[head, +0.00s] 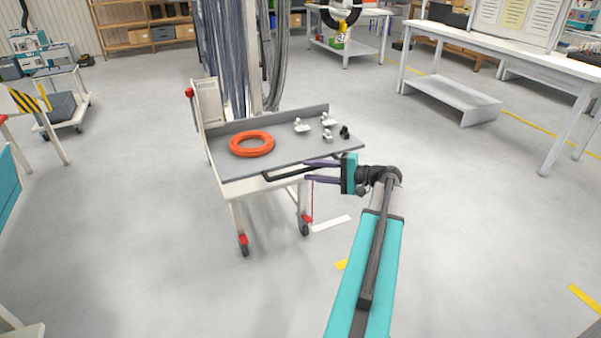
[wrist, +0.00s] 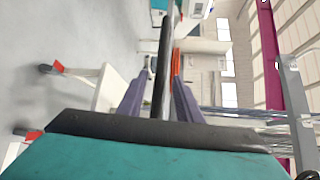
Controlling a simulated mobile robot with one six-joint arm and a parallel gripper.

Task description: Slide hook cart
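The cart (head: 290,178) has a grey top, pale legs, red-marked casters and a raised pale panel at its left end. A black bar (head: 282,174) runs along its near side. My gripper (head: 306,172) is at the cart's near right side, its two purple fingers apart and pointing left. In the wrist view a dark bar (wrist: 164,60) runs between the fingers (wrist: 160,88), which look open around it. I cannot tell whether they touch it. A pale cart leg and red caster mark (wrist: 58,66) show at left there.
An orange ring (head: 252,144) and several small white and black parts (head: 302,126) lie on the cart top. Hanging cables (head: 225,60) are behind it. A white bench (head: 490,55) stands at right. Open grey floor lies left and right of the cart.

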